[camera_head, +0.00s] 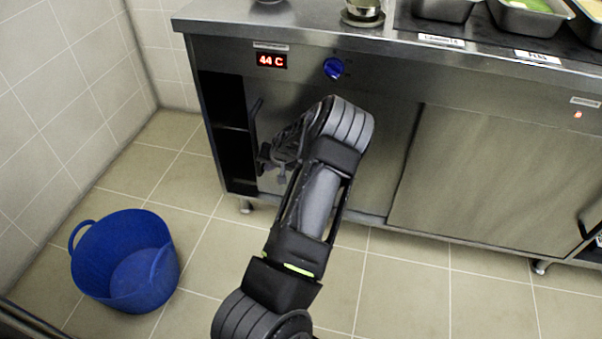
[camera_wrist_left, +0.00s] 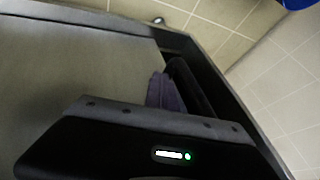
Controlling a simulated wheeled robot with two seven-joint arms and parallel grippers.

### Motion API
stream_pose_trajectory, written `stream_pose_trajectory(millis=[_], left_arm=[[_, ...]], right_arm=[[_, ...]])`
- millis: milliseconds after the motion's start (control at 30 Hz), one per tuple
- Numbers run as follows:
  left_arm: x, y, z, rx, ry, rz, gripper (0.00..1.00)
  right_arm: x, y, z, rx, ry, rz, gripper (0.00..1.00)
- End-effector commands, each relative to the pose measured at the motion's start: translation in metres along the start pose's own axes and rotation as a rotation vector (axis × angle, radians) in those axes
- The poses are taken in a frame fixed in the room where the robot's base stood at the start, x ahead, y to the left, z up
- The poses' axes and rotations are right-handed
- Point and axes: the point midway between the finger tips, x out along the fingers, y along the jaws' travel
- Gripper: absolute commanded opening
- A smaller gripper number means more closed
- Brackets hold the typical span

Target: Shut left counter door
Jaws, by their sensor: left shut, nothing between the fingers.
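The left counter door (camera_head: 385,150) is a grey metal panel in the steel counter. A dark open gap (camera_head: 225,150) shows at its left side, so it stands partly open. A dark upright handle (camera_head: 254,122) is near the door's left edge. My left gripper (camera_head: 272,168) is shut and empty, close to the door's front by the handle. Whether it touches the handle cannot be told. In the left wrist view the fingers (camera_wrist_left: 164,93) are beside a dark bar, with the door panel (camera_wrist_left: 75,60) at left. My right gripper is out of view.
A blue tub (camera_head: 125,262) stands on the tiled floor at left, apart from the counter. The right counter door (camera_head: 490,180) looks shut. A red 44 C display (camera_head: 271,60) and a blue knob (camera_head: 333,68) sit above the left door. Floor in front is clear.

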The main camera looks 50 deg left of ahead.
Motion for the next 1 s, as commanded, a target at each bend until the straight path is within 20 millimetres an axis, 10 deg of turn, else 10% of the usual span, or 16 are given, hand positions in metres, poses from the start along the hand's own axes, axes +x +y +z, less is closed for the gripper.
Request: stream_pose_trajectory(millis=[400, 1000], left_arm=[[0.048, -0.094, 0.001, -0.004, -0.001, -0.001, 0.0], [0.053, -0.111, -0.001, 0.0, 0.003, -0.006, 0.0]], right_arm=[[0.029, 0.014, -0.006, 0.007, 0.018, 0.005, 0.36], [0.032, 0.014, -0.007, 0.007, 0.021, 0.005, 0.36]])
